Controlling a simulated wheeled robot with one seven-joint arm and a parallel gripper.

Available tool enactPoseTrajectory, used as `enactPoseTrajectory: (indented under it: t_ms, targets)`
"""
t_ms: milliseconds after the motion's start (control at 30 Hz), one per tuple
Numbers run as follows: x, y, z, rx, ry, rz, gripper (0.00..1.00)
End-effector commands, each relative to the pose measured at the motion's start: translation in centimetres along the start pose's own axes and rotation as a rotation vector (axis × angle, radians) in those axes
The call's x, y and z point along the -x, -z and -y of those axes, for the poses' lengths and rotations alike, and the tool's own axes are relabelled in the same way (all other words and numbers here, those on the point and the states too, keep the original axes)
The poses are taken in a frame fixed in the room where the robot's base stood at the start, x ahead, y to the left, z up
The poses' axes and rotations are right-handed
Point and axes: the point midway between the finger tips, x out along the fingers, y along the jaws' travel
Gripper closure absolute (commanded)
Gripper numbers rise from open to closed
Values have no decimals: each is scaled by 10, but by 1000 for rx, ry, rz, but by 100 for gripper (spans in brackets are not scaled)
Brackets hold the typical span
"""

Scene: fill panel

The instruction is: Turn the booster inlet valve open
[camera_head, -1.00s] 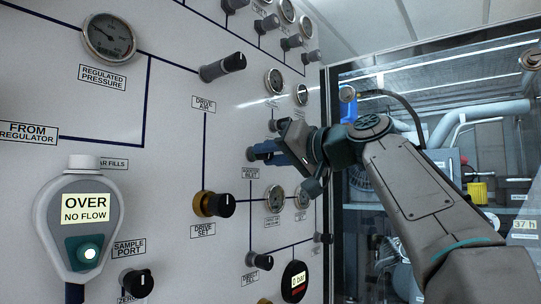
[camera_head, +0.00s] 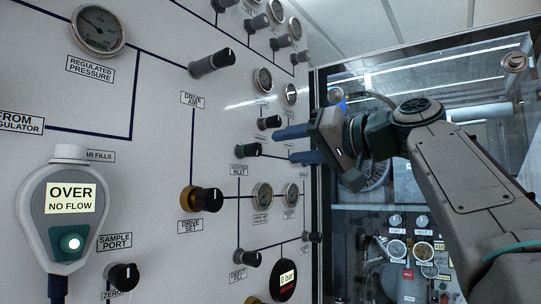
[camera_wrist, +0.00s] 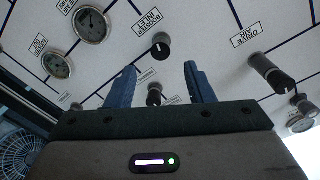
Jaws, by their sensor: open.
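The booster inlet valve is a black knob (camera_head: 248,150) on the white panel, just above its "BOOSTER INLET" label (camera_head: 239,169). In the wrist view the knob (camera_wrist: 161,46) sits beyond the fingertips, between their lines, with the label (camera_wrist: 147,22) upside down beside it. A small pale mark shows on the knob; its exact angle is hard to read. My gripper (camera_head: 284,146) is open, its two blue fingers pointing at the panel to the right of the knob. The gripper (camera_wrist: 160,68) is empty, and the knob appears clear of both fingers.
Another black knob (camera_head: 269,122) sits close above the upper finger. Gauges (camera_head: 262,195) and the drive set knob (camera_head: 205,199) are lower down. The drive air knob (camera_head: 212,62) is at upper left. A glazed cabinet (camera_head: 450,90) stands behind my arm at right.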

Motion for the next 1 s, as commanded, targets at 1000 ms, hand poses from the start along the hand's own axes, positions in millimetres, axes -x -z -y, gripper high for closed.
enactPoseTrajectory:
  t_ms: [1000]
  targets:
    - [50, -2, -5, -16, -16, 8, 52]
